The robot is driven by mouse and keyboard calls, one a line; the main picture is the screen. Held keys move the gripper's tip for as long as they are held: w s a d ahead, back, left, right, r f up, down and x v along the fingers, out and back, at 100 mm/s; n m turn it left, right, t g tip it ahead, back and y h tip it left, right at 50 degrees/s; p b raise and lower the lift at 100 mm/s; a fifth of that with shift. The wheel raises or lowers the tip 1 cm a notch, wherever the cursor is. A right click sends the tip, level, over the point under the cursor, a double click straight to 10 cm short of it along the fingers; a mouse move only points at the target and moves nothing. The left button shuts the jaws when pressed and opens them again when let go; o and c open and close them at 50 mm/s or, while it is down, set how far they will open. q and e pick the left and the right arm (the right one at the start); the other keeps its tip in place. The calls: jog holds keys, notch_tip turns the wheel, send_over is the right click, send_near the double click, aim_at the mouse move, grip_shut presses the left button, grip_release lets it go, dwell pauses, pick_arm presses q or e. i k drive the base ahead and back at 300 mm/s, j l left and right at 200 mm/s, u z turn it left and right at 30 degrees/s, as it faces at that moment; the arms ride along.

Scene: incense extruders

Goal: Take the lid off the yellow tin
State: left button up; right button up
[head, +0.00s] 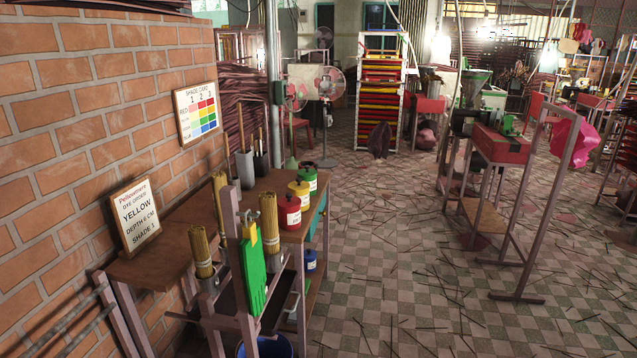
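The yellow tin (299,195) stands upright on the wooden table, near its right edge. It is between the red tin (290,213) in front and the green tin (308,181) behind. A small lid with a dark knob appears to sit on top of the yellow tin, but the detail is too small to be sure. A blue tin (310,260) stands on a lower shelf. Neither of my grippers is in view.
A rack with incense bundles (201,250) and a hanging green glove (252,275) stands before the table (165,270). An order sign reading YELLOW (137,215) leans against the brick wall. Chequered floor (400,260) with scattered sticks lies open to the right.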

aim_at(299, 186)
jog(key=i+l+z, duration=0.3)
jog(key=i, duration=0.65)
jog(key=i+z, duration=0.3)
jog(key=i, duration=0.65)
jog(key=i+l+u, duration=0.1)
jog(key=i+u, duration=0.4)
jog(key=i+l+u, duration=0.25)
jog(key=u, duration=0.2)
jog(key=i+l+u, duration=0.5)
